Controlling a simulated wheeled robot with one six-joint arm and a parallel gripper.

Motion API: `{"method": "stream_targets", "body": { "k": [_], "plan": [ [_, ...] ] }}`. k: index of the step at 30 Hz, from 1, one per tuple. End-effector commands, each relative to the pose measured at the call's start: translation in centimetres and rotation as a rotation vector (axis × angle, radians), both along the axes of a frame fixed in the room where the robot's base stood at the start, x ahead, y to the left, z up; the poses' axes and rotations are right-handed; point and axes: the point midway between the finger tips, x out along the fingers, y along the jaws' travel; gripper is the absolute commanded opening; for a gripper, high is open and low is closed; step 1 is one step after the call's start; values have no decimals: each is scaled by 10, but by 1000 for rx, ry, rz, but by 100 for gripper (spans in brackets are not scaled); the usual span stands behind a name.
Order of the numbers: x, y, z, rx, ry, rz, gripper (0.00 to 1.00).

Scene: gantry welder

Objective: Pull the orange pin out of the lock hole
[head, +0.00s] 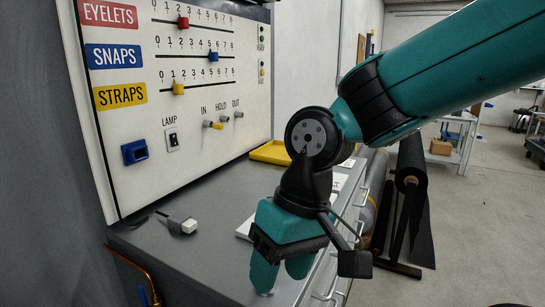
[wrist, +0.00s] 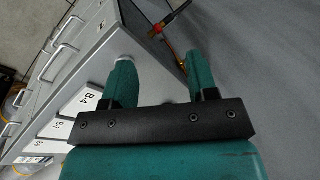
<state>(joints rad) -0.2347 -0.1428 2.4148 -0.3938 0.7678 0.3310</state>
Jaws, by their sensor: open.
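No orange pin can be made out for certain. A small yellow-orange piece (head: 217,126) sticks out beside the grey peg under IN on the white panel (head: 190,100); I cannot tell whether it is the pin. No lock hole can be clearly identified. My gripper (head: 281,279) is low in front of the grey counter, pointing down, right of and below the panel. In the wrist view my gripper (wrist: 161,72) has its two green fingers well apart, with nothing held between them.
A grey plug (head: 182,224) with a dark cable lies on the counter (head: 160,255). A blue socket (head: 134,151) is on the panel. A yellow tray (head: 270,151) sits behind. A copper pipe (head: 135,265) runs at the counter's front left. A red-handled part (wrist: 174,20) shows beyond the fingers.

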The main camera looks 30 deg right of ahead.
Motion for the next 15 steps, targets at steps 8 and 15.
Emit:
{"method": "stream_targets", "body": {
  "k": [8, 15],
  "plan": [
    [111, -40, 58, -164, 226, -841, 53],
    [139, -53, 55, -213, 276, -1112, 53]
  ]
}}
